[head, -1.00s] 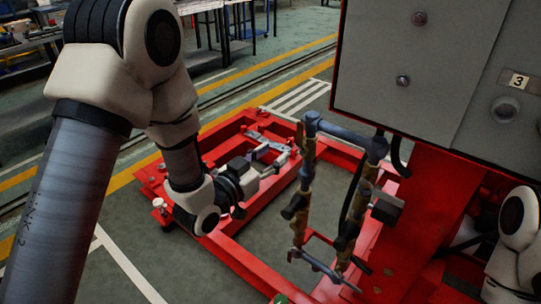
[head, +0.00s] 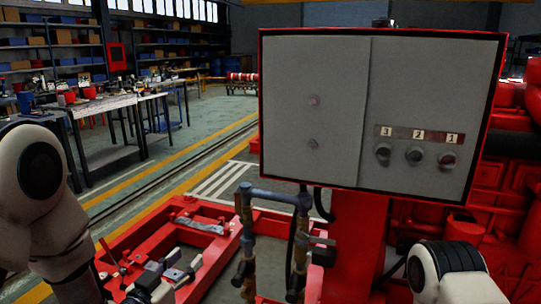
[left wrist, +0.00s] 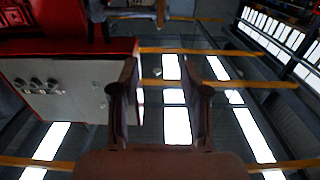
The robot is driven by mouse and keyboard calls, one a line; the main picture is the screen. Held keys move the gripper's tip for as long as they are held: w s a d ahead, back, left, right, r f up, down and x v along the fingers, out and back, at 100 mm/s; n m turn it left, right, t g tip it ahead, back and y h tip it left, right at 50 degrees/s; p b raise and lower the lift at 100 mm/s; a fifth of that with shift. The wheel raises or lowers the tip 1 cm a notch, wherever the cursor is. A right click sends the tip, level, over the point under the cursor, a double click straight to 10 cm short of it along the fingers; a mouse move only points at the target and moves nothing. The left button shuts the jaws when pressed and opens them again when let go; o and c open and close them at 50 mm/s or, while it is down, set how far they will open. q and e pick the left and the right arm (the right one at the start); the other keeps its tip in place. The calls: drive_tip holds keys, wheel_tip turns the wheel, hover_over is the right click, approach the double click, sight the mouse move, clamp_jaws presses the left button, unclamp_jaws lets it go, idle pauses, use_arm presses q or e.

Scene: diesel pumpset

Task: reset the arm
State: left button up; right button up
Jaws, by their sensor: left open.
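My left arm, white with dark joints, comes in at the lower left of the head view. My left gripper (head: 182,265) is seen over the red frame at the lower left of the control box. In the left wrist view my left gripper (left wrist: 160,92) shows two dark fingers apart, with nothing between them. My right arm (head: 445,270) shows only as a white and black joint at the lower right. My right gripper is out of view.
A grey control box (head: 370,115) with knobs numbered 3, 2, 1 stands ahead; it also shows in the left wrist view (left wrist: 70,85). Below it are a pipe assembly (head: 272,197) and a red frame (head: 210,245). Workbenches (head: 110,108) stand at the left. Floor between is clear.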

use_arm(q)
drive_tip(key=s+a+f+n+g+y+p, duration=0.25)
drive_tip(key=s+f+g+p, duration=0.6)
drive_tip(key=f, duration=0.65)
drive_tip(key=s+a+f+g+y+p, duration=0.1)
drive_tip(key=s+f+g, duration=0.1)
drive_tip(key=s, duration=0.5)
drive_tip(key=s+a+f+n+g+y+p, duration=0.1)
drive_tip(key=s+a+f+g, duration=0.1)
drive_tip(key=s, duration=0.6)
drive_tip(key=s+a+f+n+g+y+p, duration=0.1)
drive_tip(key=s+f+g, duration=0.2)
drive_tip(key=s+f, duration=0.2)
drive_tip(key=shift+s+a, duration=0.25)
drive_tip(key=shift+s, duration=1)
use_arm(e)
wheel_tip(320, 180, up, 12)
drive_tip(key=shift+s, duration=0.25)
use_arm(q)
drive_tip(key=shift+g+y, duration=0.25)
use_arm(e)
drive_tip(key=shift+a, duration=0.1)
